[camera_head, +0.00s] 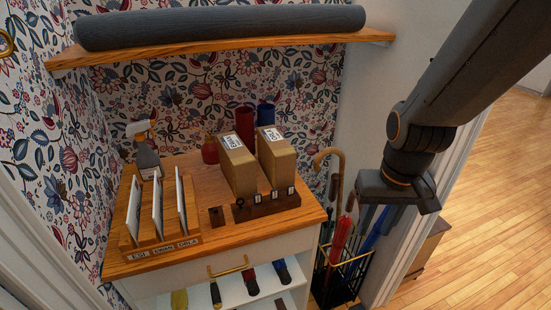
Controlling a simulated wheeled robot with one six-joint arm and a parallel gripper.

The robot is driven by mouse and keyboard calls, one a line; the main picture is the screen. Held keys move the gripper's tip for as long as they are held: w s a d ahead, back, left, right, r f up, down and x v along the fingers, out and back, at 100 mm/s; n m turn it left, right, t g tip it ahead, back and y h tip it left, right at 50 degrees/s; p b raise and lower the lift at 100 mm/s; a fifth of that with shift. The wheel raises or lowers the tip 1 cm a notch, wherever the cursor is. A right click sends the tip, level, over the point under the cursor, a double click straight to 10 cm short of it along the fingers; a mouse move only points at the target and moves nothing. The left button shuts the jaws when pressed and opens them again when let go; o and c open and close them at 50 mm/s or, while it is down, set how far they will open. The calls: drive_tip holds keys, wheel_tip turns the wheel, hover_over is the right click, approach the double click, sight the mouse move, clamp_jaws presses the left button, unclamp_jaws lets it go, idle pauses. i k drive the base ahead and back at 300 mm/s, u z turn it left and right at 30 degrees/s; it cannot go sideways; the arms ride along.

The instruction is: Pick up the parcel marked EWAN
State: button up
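Two brown box parcels stand upright side by side on the wooden cabinet top: a left parcel (239,172) and a right parcel (277,162). Each has a white label with dark lettering on its top. The lettering is too small to read surely, so I cannot tell which is marked EWAN. My gripper (396,200) hangs at the right, clear of both parcels, in front of the white wall edge and above the umbrella stand. It touches no parcel. Its fingers are dark and small, and I cannot tell their opening.
A key rack (266,205) stands before the parcels. An umbrella stand (343,275) is right; open floor lies beyond.

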sight(238, 164)
drive_tip(key=z, duration=1.4)
drive_tip(key=i, duration=0.3)
drive_tip(key=u, duration=2.6)
drive_tip(key=i, duration=0.5)
drive_tip(key=z, duration=0.05)
